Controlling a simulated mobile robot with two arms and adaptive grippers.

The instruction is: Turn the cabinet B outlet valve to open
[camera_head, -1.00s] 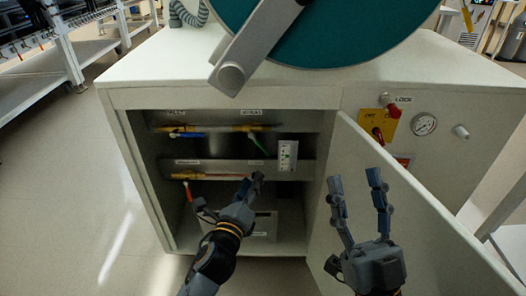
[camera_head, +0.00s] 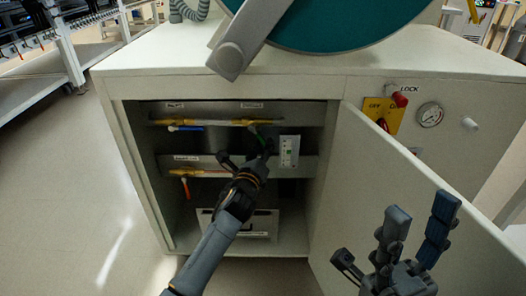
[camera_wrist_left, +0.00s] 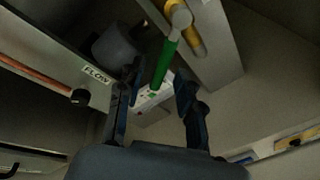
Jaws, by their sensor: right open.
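Inside the open cabinet (camera_head: 318,220), a yellow pipe (camera_head: 220,122) runs along the upper shelf. A green valve handle (camera_head: 256,133) hangs from its right part and a blue handle (camera_head: 186,128) sits at its left. An orange-red handle (camera_head: 186,187) hangs from the lower pipe. In the left wrist view the green handle (camera_wrist_left: 164,62) reaches between the open fingers (camera_wrist_left: 158,80); contact is unclear. My right gripper (camera_head: 420,225) is open and empty outside.
The cabinet door (camera_head: 375,190) stands open on the right, with my right gripper in front of it. A white panel box (camera_head: 289,151) sits close right of my left gripper. A pale labelled box (camera_head: 262,227) stands on the cabinet floor. A gauge (camera_head: 430,115) is on the front.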

